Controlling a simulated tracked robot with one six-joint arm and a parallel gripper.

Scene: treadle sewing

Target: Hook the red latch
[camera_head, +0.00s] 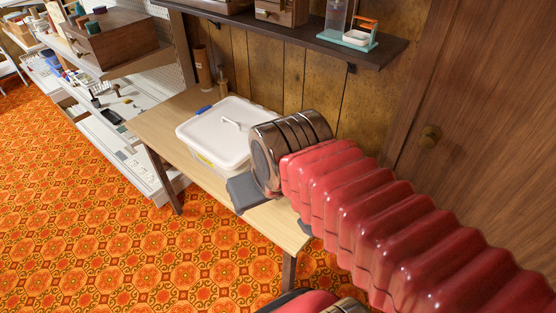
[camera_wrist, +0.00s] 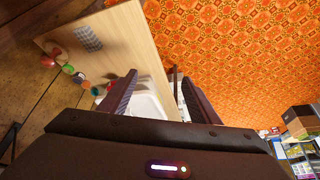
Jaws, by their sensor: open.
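A white box (camera_head: 222,150) with a flat white lid stands on the wooden table; a light handle (camera_head: 235,123) shows on top. A small blue piece (camera_head: 205,109) is at its far left edge. I cannot make out a red latch for certain. In the wrist view a small red spot (camera_wrist: 110,86) sits beside the box (camera_wrist: 146,105), too small to identify. My gripper (camera_wrist: 158,76) is open and empty, with the box partly visible between and behind its fingers. In the head view my arm hides the box's right side.
The table (camera_head: 150,122) has bare wood at its left and front right. In the wrist view several coloured round items (camera_wrist: 68,69) and a grey patterned piece (camera_wrist: 88,39) lie on it. A dark shelf (camera_head: 300,32) overhangs the back; a wooden door (camera_head: 470,130) is at right.

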